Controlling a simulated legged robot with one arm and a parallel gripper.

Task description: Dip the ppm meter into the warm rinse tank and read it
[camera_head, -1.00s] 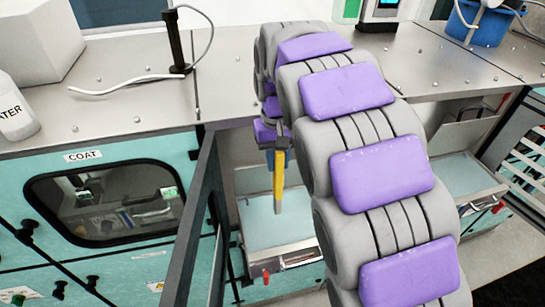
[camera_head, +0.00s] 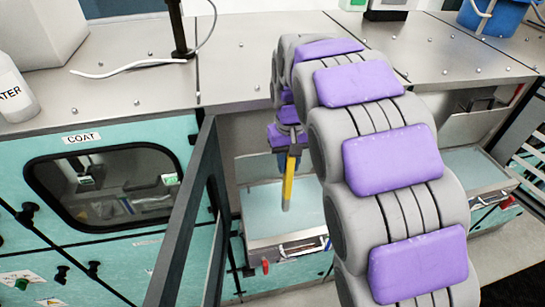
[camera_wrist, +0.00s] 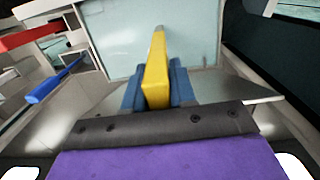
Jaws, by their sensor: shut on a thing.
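A yellow pen-shaped ppm meter (camera_head: 289,182) with a grey tip hangs almost upright, tip down. My gripper (camera_head: 291,152) is shut on its upper end. In the wrist view the meter (camera_wrist: 157,72) stands between the blue fingers of my gripper (camera_wrist: 158,92). Below it is an open tank with pale blue liquid (camera_head: 262,215) behind a metal front (camera_head: 285,240). In the head view the tip overlaps the liquid; I cannot tell whether it touches the surface. A second tank (camera_head: 470,170) with similar liquid lies to the right, partly behind my arm. No tank label or meter reading is legible.
A dark open door frame (camera_head: 190,215) stands close to the left of the tank. A teal cabinet marked COAT (camera_head: 100,190) is farther left. The steel counter (camera_head: 235,75) runs behind, with a white bottle (camera_head: 15,95) and a blue bucket (camera_head: 487,18).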

